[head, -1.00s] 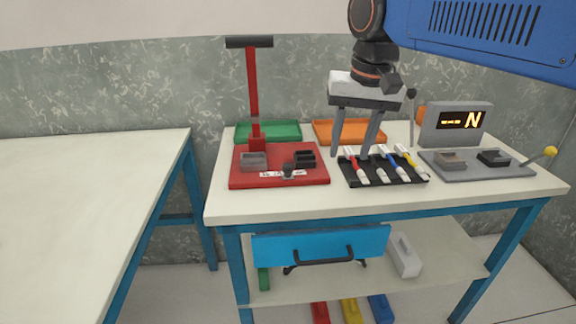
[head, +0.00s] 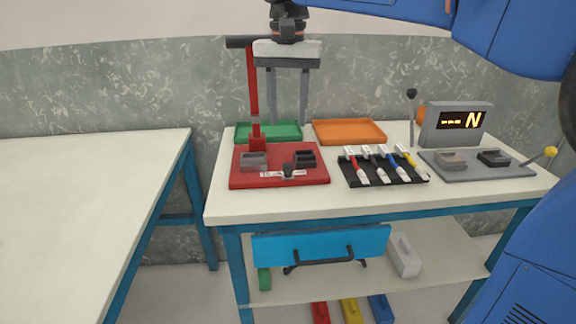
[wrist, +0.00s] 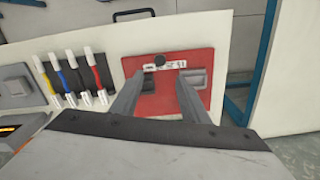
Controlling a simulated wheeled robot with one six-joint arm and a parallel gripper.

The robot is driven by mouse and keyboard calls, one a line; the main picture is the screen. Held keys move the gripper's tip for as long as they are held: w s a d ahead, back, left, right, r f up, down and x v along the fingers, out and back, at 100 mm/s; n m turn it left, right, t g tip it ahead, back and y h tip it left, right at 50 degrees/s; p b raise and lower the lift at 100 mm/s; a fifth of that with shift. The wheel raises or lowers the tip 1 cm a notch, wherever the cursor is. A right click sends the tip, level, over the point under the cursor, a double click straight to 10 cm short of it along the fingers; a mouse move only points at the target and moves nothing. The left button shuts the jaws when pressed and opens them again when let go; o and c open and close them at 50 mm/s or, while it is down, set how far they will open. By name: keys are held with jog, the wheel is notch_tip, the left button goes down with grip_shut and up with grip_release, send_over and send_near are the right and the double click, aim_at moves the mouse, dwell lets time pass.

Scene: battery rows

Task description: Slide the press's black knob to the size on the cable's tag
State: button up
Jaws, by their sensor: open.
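The red press (head: 240,178) stands on the left of the bench, with a tall red lever and a black crossbar. Its black knob (head: 288,168) sits on a white marked scale strip (head: 270,175) near the front edge, right of the strip's middle. The knob also shows in the wrist view (wrist: 159,60). Several cables with coloured and dark bodies lie on a black tray (head: 384,180); their tags are too small to read. My gripper (head: 288,122) is open and empty, pointing down above the back of the press. In the wrist view its fingers (wrist: 155,85) reach over the press.
A green tray (head: 268,131) and an orange tray (head: 349,131) lie behind. A blue drawer (head: 320,245) is below the bench top.

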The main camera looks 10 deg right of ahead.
aim_at(288, 164)
notch_tip(288, 164, down, 14)
jog(key=shift+f, duration=0.1)
dwell(0.4)
grip_shut()
